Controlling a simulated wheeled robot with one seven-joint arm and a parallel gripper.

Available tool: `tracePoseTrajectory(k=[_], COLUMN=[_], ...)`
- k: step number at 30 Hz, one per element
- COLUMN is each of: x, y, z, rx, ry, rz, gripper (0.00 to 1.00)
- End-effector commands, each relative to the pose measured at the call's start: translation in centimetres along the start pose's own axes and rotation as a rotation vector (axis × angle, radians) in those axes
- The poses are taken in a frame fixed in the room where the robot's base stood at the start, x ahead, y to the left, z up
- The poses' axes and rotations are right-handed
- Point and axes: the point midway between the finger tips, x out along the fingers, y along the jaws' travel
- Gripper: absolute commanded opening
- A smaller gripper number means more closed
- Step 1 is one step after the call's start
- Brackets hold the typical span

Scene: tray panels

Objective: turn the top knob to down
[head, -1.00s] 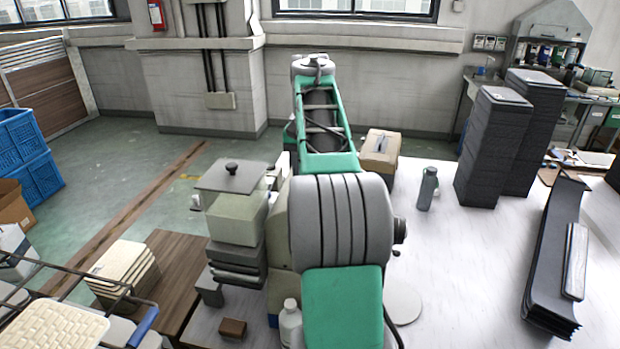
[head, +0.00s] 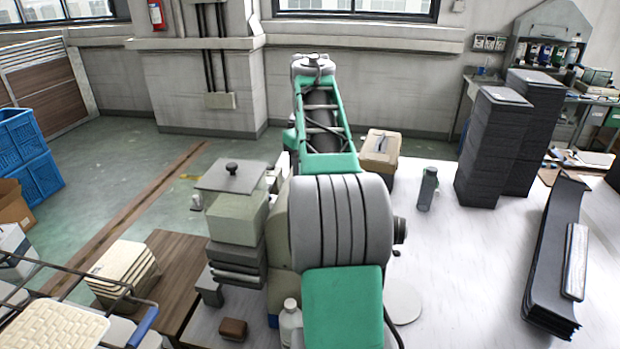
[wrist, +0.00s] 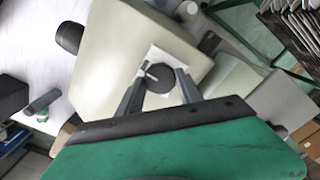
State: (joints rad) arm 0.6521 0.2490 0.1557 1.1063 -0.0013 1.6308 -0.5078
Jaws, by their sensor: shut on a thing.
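In the wrist view a dark round knob (wrist: 159,78) with a small pale pointer mark sits on a white square plate (wrist: 178,57). The plate is on the face of a pale beige box (wrist: 125,45). My gripper (wrist: 160,82) has one finger on each side of this knob and is shut on it. The mark lies toward the knob's left side in this picture. In the head view my arm hides the gripper and this knob; only part of the beige box (head: 281,228) shows beside the arm.
A black knob-like part (wrist: 69,37) sticks out of the box's side. A grey bottle (head: 427,189) and black tray stacks (head: 490,150) stand right on the white table.

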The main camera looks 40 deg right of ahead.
Motion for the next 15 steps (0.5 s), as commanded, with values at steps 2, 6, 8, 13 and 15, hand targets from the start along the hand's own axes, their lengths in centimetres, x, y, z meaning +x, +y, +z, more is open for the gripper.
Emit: tracePoseTrajectory(k=[2,6,8,13,15], x=[-0.12,-0.12,-0.12,-0.12,-0.12], y=[0.00,-0.01,-0.01,-0.01,-0.01], z=[-0.01,-0.02,-0.02,-0.02,-0.02], rx=[-0.015,-0.029,-0.032,-0.032,-0.032], ry=[0.002,0.002,0.002,0.002,0.002], rz=[0.001,0.001,0.001,0.001,0.001], gripper=[0.03,0.03,0.03,0.03,0.03])
